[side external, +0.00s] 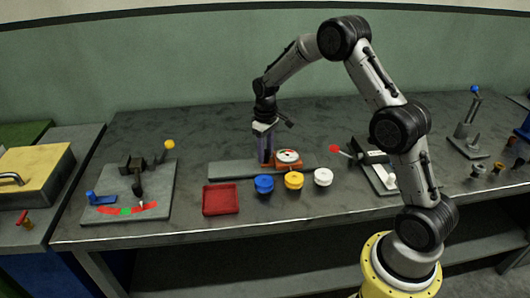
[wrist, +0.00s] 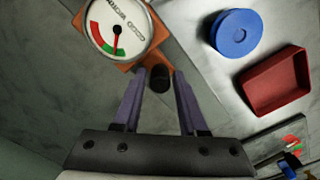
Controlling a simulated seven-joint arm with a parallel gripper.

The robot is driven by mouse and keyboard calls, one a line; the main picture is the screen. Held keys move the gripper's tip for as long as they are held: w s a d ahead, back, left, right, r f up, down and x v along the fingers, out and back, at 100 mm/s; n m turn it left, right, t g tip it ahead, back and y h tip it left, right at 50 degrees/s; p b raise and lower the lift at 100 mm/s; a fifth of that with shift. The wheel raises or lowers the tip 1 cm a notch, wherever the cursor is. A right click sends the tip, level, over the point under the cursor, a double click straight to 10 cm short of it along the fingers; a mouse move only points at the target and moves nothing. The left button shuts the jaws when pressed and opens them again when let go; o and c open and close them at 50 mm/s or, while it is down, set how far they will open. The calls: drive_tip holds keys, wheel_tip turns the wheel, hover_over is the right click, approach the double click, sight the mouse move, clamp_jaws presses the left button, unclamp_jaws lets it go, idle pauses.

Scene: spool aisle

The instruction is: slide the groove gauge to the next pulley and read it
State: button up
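The groove gauge has a round white dial (side external: 288,156) on an orange base (side external: 296,167), which sits on a flat grey slab (side external: 230,169). In the wrist view the dial (wrist: 117,28) carries a red and a green band, and its needle points down-picture near where they meet. A black knob (wrist: 160,79) stands at the base's near edge. My gripper (wrist: 160,80) has its two purple fingers either side of this knob; whether they touch it I cannot tell. In the side view my gripper (side external: 265,160) is low, just left of the dial.
A red tray (side external: 221,199) and blue (side external: 264,184), yellow (side external: 294,180) and white (side external: 323,177) round pieces stand in front of the slab. A lever fixture (side external: 380,170) stands right, another plate with a yellow-knobbed lever (side external: 150,205) left. Bare bench lies behind.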

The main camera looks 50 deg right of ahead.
wheel_tip(320, 180, up, 14)
idle(0.6)
drive_tip(key=shift+f, duration=0.1)
